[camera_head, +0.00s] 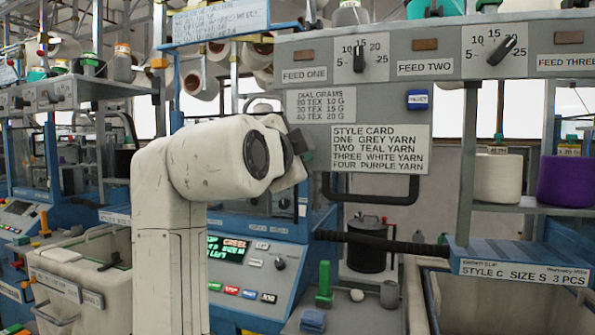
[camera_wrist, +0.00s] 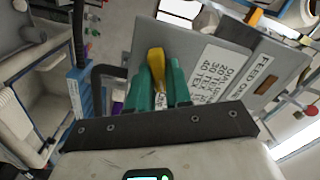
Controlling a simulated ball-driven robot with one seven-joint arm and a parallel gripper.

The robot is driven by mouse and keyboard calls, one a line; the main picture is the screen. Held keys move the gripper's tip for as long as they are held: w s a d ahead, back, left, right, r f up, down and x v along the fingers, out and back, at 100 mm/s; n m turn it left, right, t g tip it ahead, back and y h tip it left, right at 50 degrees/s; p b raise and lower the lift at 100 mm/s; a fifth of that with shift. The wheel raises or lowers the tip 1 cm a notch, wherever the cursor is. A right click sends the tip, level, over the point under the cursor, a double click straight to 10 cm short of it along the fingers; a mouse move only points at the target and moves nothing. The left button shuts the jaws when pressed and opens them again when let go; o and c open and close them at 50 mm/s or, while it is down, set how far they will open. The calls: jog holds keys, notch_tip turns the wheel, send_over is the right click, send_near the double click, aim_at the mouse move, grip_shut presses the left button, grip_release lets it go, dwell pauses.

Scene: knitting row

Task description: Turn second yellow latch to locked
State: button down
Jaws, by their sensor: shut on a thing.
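In the wrist view a yellow latch (camera_wrist: 156,64) stands between the two teal fingers of my gripper (camera_wrist: 160,84), which are shut on it. The latch's rounded upper end sticks out past the fingertips, in front of a grey panel. Its lower part is hidden between the fingers, and I cannot tell whether it is in the locked position. In the head view my white arm reaches toward the grey machine panel and hides the fingers and the held latch.
A dark bar handle (camera_head: 370,197) juts out below the card. A console screen (camera_head: 226,249) and a green upright piece (camera_head: 324,281) stand lower down. A white bin (camera_head: 82,283) is at left.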

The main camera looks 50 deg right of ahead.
jog(key=m+b, duration=0.3)
jog(key=m, duration=0.2)
jog(key=shift+f, duration=0.2)
dwell(0.3)
jog(key=c, duration=1.1)
grip_release()
jog(key=b+v, duration=0.1)
jog(key=v, duration=1)
jog(key=shift+r, duration=0.1)
jog(key=shift+d, duration=0.1)
